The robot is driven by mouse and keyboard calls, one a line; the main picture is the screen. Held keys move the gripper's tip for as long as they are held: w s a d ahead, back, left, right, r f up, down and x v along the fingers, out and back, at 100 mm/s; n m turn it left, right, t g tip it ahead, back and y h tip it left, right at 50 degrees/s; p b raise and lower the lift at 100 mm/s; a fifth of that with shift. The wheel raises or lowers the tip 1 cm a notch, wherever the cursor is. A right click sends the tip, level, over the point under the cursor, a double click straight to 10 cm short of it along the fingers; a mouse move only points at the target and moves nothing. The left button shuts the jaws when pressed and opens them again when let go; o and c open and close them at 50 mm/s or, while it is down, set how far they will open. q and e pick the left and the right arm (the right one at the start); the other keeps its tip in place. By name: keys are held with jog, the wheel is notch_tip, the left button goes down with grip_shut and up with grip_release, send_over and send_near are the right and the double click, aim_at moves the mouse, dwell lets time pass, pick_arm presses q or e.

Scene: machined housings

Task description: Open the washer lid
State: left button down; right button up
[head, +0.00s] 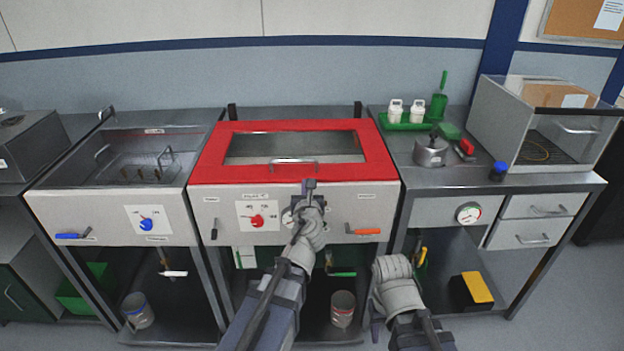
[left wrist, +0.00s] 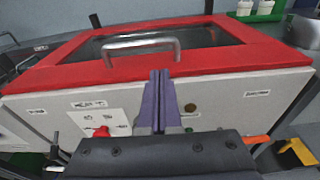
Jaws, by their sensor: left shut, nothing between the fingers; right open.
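The washer lid (head: 212,160) is a red frame around a clear window, lying shut on the middle machine. Its metal bar handle (head: 293,162) sits along the front edge; the handle also shows in the left wrist view (left wrist: 140,43). My left gripper (head: 309,185) is in front of the machine's white panel, just below the handle's right part. In the left wrist view its fingers (left wrist: 160,100) are pressed together, empty, pointing toward the lid's front edge; contact with the lid cannot be told. My right gripper (head: 376,328) hangs low at the front right, away from the lid, its fingers mostly hidden.
The panel carries a red knob (head: 257,221) and an orange-handled lever (head: 363,231). An open basin (head: 75,172) with a wire basket stands left. The right bench (head: 455,183) holds a green tray (head: 408,126), a metal pot (head: 430,152) and a clear-fronted box (head: 560,140).

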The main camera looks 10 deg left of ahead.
aim_at(306, 176)
pick_arm(q)
jog(key=b+x, duration=0.1)
jog(key=x, duration=0.9)
jog(key=shift+f, duration=0.1)
